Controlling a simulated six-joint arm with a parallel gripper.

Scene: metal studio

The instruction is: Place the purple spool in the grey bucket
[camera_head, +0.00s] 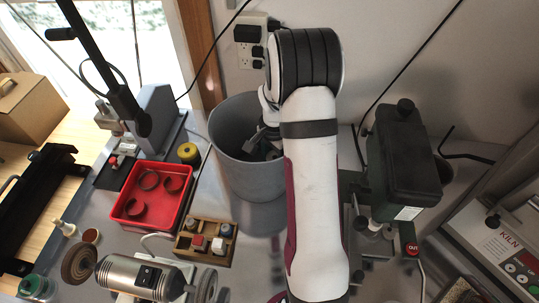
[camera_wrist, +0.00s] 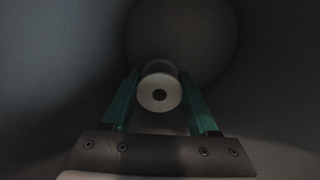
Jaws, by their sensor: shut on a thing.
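The grey bucket (camera_head: 250,184) stands upright against the back wall in the head view. My arm reaches over its rim, and my gripper (camera_head: 264,148) is down inside it, partly hidden by the arm and the bucket wall. In the wrist view my gripper (camera_wrist: 160,76) has its two green fingers on either side of the spool (camera_wrist: 149,96), shut on it. The spool looks pale with a dark centre hole; its purple colour is hard to tell in the shade. The dim grey bucket interior (camera_wrist: 60,60) surrounds it.
A red tray (camera_head: 133,209) with several dark rings lies left of the bucket. A yellow-topped roll (camera_head: 188,153) and a wooden block holder (camera_head: 190,247) stand nearby. A bench grinder (camera_head: 140,277) is in front. A black machine (camera_head: 402,155) stands right.

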